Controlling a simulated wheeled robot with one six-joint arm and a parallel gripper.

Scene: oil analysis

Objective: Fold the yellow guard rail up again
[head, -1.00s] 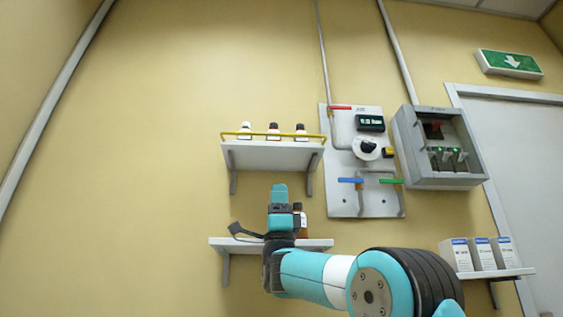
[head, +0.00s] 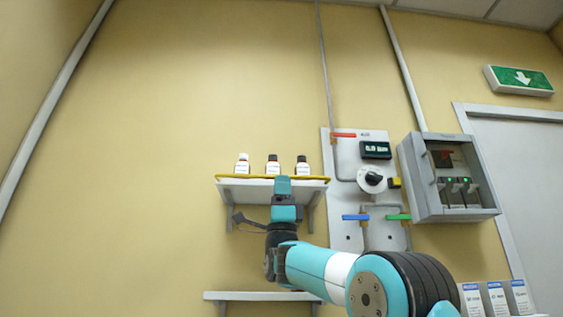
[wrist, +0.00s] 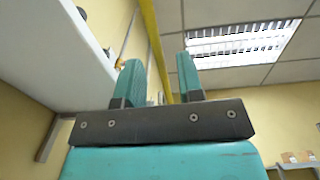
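The yellow guard rail (head: 245,178) runs along the front of the upper shelf (head: 247,192), in the picture level with the bases of three bottles (head: 273,165). My gripper (head: 282,183) points up in front of the shelf's middle, its tip overlapping the rail. In the wrist view my gripper (wrist: 157,85) has its two teal fingers apart. The yellow rail (wrist: 152,40) crosses the gap between them, and I cannot tell whether they touch it. The shelf's pale underside fills the upper left there. Part of the rail is hidden behind my gripper in the head view.
A panel with a dial and coloured valve handles (head: 370,190) is right of the shelf, beside an open grey switch box (head: 450,178). A lower shelf (head: 235,296) is partly hidden by my arm. White boxes (head: 496,298) stand at lower right. The wall at left is bare.

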